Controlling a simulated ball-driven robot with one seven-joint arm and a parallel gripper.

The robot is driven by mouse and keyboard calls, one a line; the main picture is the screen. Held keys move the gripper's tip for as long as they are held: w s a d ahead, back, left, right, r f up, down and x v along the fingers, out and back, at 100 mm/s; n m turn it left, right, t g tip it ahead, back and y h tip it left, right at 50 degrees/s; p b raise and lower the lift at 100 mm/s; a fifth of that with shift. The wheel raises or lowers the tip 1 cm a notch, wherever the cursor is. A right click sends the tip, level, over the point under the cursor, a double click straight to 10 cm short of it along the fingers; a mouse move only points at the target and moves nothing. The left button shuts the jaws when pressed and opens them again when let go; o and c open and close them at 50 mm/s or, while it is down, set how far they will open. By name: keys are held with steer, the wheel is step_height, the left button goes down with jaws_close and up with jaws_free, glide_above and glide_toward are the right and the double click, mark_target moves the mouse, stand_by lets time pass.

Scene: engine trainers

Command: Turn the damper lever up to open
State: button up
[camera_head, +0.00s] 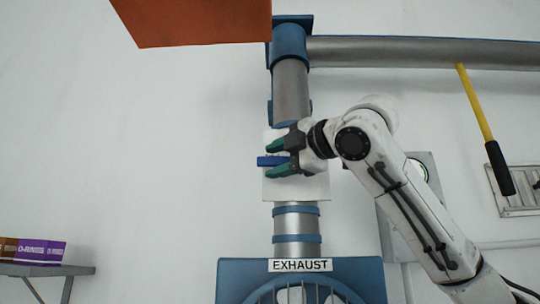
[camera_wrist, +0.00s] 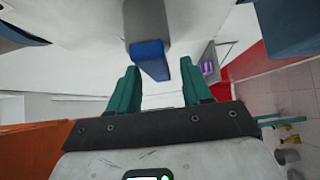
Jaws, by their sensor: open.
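A short blue lever (camera_head: 271,161) lies about level in front of a white plate (camera_head: 314,188) on the exhaust pipe. My gripper (camera_head: 272,158) is open, its green fingers above and below the blue lever. In the wrist view the blue lever (camera_wrist: 150,58) reaches from a grey hub between the two spread fingers; I see gaps on both sides. A longer yellow lever (camera_head: 474,103) with a black grip hangs down from the horizontal pipe at the right, apart from my gripper. No label shows which one is the damper lever.
A blue housing (camera_head: 240,274) marked EXHAUST is below the plate. A grey horizontal pipe (camera_head: 420,52) runs above my arm. An orange panel (camera_head: 195,20) is at upper left. A shelf (camera_head: 45,270) with boxes is at lower left. The wall left of my gripper is clear.

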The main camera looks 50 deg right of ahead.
steer(key=shift+w+d, duration=0.1)
steer(key=shift+w, duration=1)
steer(key=shift+c, duration=0.5)
jaws_close()
